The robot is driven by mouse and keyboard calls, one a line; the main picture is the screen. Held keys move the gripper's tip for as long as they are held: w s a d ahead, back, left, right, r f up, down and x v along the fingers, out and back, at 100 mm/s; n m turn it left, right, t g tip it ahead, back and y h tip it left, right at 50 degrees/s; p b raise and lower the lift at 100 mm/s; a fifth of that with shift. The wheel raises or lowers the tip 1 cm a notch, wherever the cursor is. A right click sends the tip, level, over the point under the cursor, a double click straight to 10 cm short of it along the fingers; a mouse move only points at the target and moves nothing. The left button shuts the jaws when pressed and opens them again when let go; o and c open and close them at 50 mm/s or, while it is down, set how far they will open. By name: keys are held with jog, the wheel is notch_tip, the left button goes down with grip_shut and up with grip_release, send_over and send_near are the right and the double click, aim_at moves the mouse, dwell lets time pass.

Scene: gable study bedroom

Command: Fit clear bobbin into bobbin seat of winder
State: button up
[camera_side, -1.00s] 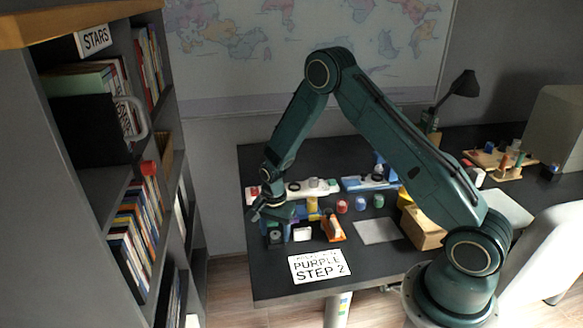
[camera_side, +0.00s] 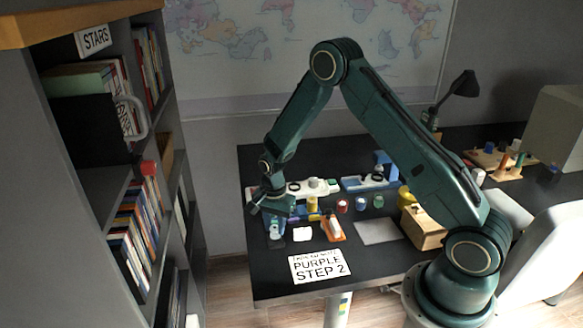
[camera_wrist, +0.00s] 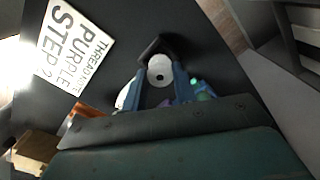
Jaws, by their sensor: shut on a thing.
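My gripper (camera_wrist: 160,78) is shut on a pale, round bobbin (camera_wrist: 160,66) with a dark centre hole, which sits between the fingertips in the wrist view. In the side view my gripper (camera_side: 272,207) is over the front left of the desk. A pale shape directly below it is small and partly covered, and I cannot tell whether it is the bobbin. A white device (camera_side: 314,187) and a blue device with an upright post (camera_side: 370,182) stand behind, to the right. I cannot tell which is the winder, and its seat is not clear.
Several small spools, including a red one (camera_side: 342,206) and a green one (camera_side: 378,201), stand mid-desk. An orange holder (camera_side: 333,229), a grey mat (camera_side: 377,231) and a wooden box (camera_side: 424,228) lie right of my gripper. A sign (camera_side: 319,267) lies at the front edge.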

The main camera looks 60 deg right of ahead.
aim_at(275, 227)
notch_tip(275, 227, up, 18)
jog(key=shift+f, duration=0.15)
dwell(0.3)
jog(key=shift+w+d, duration=0.1)
dwell(0.5)
jog(key=w+d+r, duration=0.1)
jog(key=w+d, duration=0.3)
jog(key=d, duration=0.7)
jog(key=w+d, duration=0.4)
jog(key=d, duration=0.8)
jog(key=shift+w+d+r, duration=0.25)
jog(key=shift+w+r, duration=0.05)
jog(key=shift+r, duration=0.1)
jog(key=shift+f, duration=0.1)
notch_tip(275, 227, down, 20)
jog(key=shift+r, duration=0.15)
